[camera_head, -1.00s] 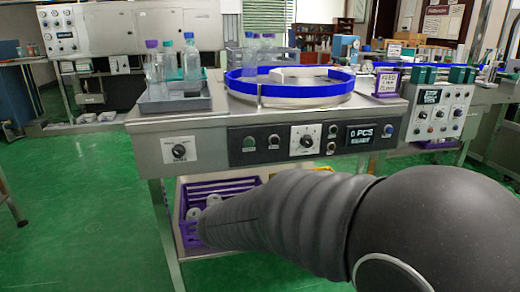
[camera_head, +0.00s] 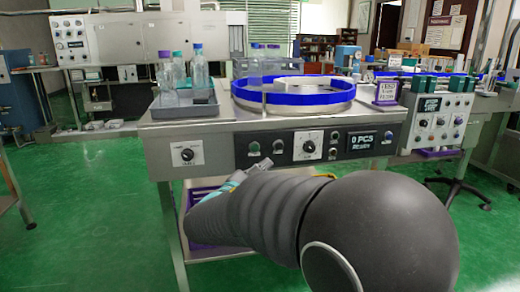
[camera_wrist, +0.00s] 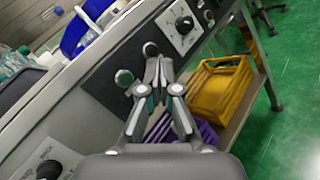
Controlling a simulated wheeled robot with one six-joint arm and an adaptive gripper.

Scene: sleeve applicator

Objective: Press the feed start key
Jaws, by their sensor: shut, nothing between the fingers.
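The feeder's dark control panel (camera_head: 295,158) carries a green key (camera_head: 254,148), a dark key (camera_head: 278,145) and a dial (camera_head: 308,147). Labels are too small to read, so I cannot tell which is the feed start key. In the wrist view the green key (camera_wrist: 124,77) is just left of my gripper (camera_wrist: 158,64), and the dark key (camera_wrist: 150,49) is just beyond its tips. My gripper is shut and empty, apart from the keys as far as I can tell. In the head view its tip (camera_head: 258,167) shows just below the panel, mostly hidden by my arm.
A separate knob (camera_head: 187,156) is left of the panel, and a display (camera_head: 361,141) right of it. A grey tray with bottles (camera_head: 186,110) and a blue-rimmed bowl (camera_head: 294,98) stand on top. A yellow crate (camera_wrist: 222,88) and a purple crate (camera_wrist: 205,133) are below.

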